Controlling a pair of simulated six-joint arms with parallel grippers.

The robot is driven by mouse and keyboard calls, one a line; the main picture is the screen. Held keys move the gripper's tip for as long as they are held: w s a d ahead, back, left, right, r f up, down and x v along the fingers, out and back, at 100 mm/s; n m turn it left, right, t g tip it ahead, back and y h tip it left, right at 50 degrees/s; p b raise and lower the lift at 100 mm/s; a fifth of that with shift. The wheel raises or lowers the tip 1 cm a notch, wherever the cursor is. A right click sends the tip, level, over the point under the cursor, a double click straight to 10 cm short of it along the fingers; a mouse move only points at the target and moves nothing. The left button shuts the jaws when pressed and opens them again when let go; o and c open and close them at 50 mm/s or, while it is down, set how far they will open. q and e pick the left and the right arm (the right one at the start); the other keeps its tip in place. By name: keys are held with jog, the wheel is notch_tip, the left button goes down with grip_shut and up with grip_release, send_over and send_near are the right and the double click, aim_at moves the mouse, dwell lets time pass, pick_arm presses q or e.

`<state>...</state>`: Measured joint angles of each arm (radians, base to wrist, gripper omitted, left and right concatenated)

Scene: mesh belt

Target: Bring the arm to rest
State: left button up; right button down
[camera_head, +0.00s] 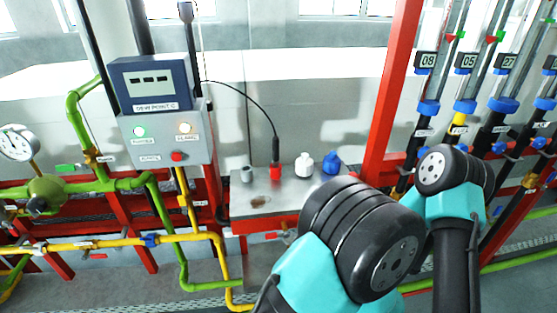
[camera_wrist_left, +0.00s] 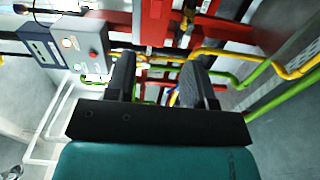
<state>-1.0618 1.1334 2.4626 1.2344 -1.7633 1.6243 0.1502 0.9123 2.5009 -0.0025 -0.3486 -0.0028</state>
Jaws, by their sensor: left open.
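My left gripper (camera_wrist_left: 158,78) shows in the left wrist view with its two dark fingers spread apart. Nothing is between the fingers, and they are in free air in front of the pipes and red frame. In the head view one of my arms, teal with black round joints, fills the lower middle and right. No gripper fingertips can be made out there. My right gripper is not seen in either view.
A grey control box (camera_head: 162,110) with a display stands at left; it also shows in the left wrist view (camera_wrist_left: 85,40). A metal bench (camera_head: 250,198) holds a white bottle (camera_head: 304,165) and a blue bottle (camera_head: 332,162). Green and yellow pipes and a red post (camera_head: 392,90) surround it.

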pick_arm(q)
jog(key=w+a+f+m+g+h, duration=0.1)
jog(key=w+a+f+m+g, duration=0.35)
jog(key=f, duration=0.25)
jog(key=w+a+f+m+g+h, duration=0.1)
jog(key=w+a+f+m+g, duration=0.25)
jog(key=a+f, duration=0.35)
jog(key=s+a+f+m+g+h, duration=0.2)
jog(key=s+a+f+m+g, duration=0.1)
jog(key=a, duration=0.3)
jog(key=s+a+f+m+g+h, duration=0.2)
jog(key=s+a+f+m+g, duration=0.1)
jog(key=a+f+m+g, duration=0.2)
jog(key=shift+s+a+f+m+g, duration=0.35)
jog(key=shift+a+f+m, duration=0.35)
jog(key=shift+a, duration=0.4)
